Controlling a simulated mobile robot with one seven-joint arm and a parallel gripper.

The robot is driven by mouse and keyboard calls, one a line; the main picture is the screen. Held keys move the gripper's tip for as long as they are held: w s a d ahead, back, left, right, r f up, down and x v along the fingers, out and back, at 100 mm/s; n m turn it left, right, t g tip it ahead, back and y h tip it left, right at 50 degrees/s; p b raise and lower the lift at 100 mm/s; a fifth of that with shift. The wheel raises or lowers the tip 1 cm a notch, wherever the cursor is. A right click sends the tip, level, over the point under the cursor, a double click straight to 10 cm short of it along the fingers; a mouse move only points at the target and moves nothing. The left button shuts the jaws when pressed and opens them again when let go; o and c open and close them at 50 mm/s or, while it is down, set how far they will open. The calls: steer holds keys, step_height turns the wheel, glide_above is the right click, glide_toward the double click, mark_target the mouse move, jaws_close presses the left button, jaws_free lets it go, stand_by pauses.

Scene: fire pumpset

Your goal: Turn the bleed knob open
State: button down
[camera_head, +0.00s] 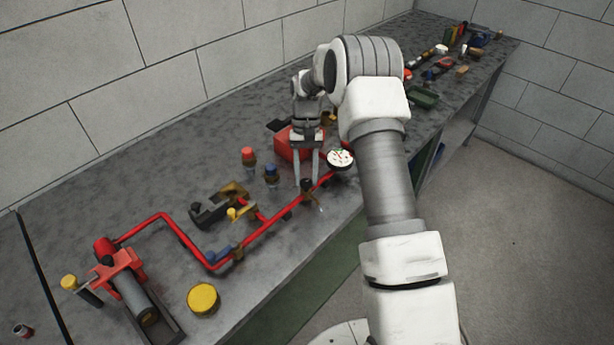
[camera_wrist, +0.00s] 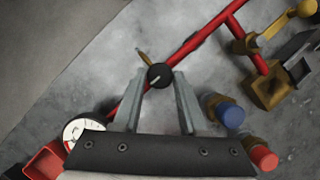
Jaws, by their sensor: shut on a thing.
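The bleed knob (camera_wrist: 159,76) is a small round black knob with a pale pointer line, set on the red pipe, with a thin brass stem beside it. It also shows as a dark spot in the head view (camera_head: 308,186). My gripper (camera_wrist: 160,78) points down with one finger on each side of the knob and is shut on it. In the head view my gripper (camera_head: 306,180) reaches down to the pipe, and its fingertips partly hide the knob.
A white gauge (camera_head: 340,159) and a red box (camera_head: 293,146) are close to my gripper. A blue-capped fitting (camera_head: 271,174) and a red-capped fitting (camera_head: 249,158) stand at its left.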

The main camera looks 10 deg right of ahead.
steer(key=n, duration=0.2)
steer(key=n+h, duration=0.1)
steer(key=n, duration=0.1)
steer(key=n+h, duration=0.1)
steer(key=n, duration=0.1)
steer(key=shift+a+b, duration=0.25)
steer(key=shift+b, duration=0.1)
steer(key=shift+n+h, duration=0.3)
steer(key=shift+c, duration=2.2)
jaws_free()
steer(key=v, duration=1.7)
steer(key=shift+r+p, duration=0.25)
steer(key=shift+p, duration=0.2)
